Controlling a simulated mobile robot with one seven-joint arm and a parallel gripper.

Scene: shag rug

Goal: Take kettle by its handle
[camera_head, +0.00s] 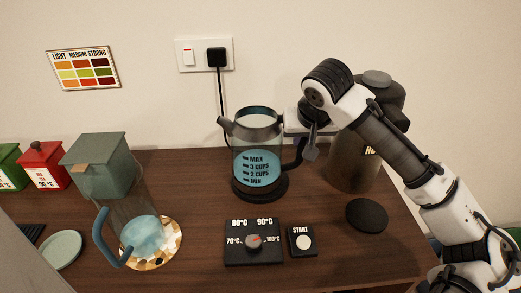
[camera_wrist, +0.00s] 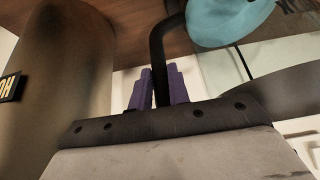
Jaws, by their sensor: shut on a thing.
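The kettle (camera_head: 258,140) is clear glass with a grey rim and spout, level marks and blue water inside. It stands upright on a round black base (camera_head: 260,192) in the head view. Its black handle (camera_head: 294,164) is on the right side. My gripper (camera_head: 309,147) reaches in from the right and is shut on the handle. In the wrist view the purple fingers of my gripper (camera_wrist: 158,88) sit on both sides of the dark handle bar (camera_wrist: 157,48). The kettle's blue water (camera_wrist: 225,20) shows at the upper right there.
A grey-brown canister (camera_head: 352,165) stands close behind my arm. A black disc (camera_head: 366,215) lies at the right. The temperature dial panel (camera_head: 253,242) and START button (camera_head: 302,241) are in front.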

